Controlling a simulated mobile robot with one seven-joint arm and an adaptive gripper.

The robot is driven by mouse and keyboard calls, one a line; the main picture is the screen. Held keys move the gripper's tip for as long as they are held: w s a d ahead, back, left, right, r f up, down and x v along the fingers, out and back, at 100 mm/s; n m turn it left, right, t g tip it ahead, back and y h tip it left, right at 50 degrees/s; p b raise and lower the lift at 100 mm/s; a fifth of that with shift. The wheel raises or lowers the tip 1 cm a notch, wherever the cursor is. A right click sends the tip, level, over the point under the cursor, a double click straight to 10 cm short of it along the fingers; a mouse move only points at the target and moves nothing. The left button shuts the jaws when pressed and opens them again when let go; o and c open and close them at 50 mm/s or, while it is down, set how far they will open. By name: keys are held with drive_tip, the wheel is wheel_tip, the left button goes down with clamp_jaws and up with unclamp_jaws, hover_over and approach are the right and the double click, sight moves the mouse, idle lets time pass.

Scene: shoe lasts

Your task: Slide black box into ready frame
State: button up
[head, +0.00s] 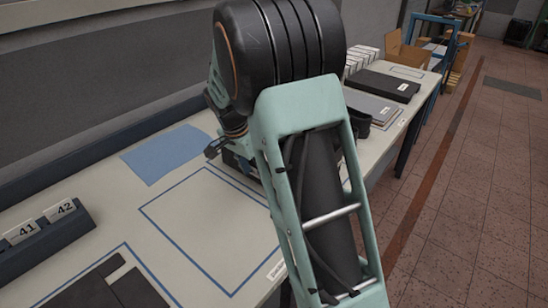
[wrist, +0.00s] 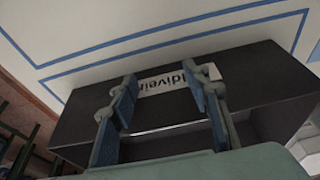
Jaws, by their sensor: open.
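The black box (wrist: 85,122) fills much of the wrist view and has a white label (wrist: 166,84) with dark lettering. My gripper (wrist: 160,78) is open, its two blue-grey fingers apart over the box, one on either side of the label. I cannot tell whether the fingertips touch the box. In the head view my arm hides most of this area; a dark part of the box (head: 240,163) shows beside it. An empty blue-outlined frame (head: 185,253) lies on the table in front of it, with a small tag at its near edge, too small to read.
A second blue outline at lower left holds dark flat pieces (head: 92,292). A dark rack (head: 45,240) carries cards marked 41 and 42. A blue sheet (head: 165,154) lies by the wall. Further along are a grey stack (head: 372,106), a black labelled case (head: 383,84) and white boxes (head: 360,58).

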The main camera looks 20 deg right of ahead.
idle(0.4)
drive_tip(key=p+v, duration=0.1)
drive_tip(key=v, duration=0.2)
drive_tip(key=a+p+v, duration=0.1)
drive_tip(key=v, duration=0.1)
drive_tip(key=shift+s+a+r+p, duration=0.1)
drive_tip(key=shift+s+a+p, duration=0.05)
drive_tip(key=shift+s+p, duration=0.2)
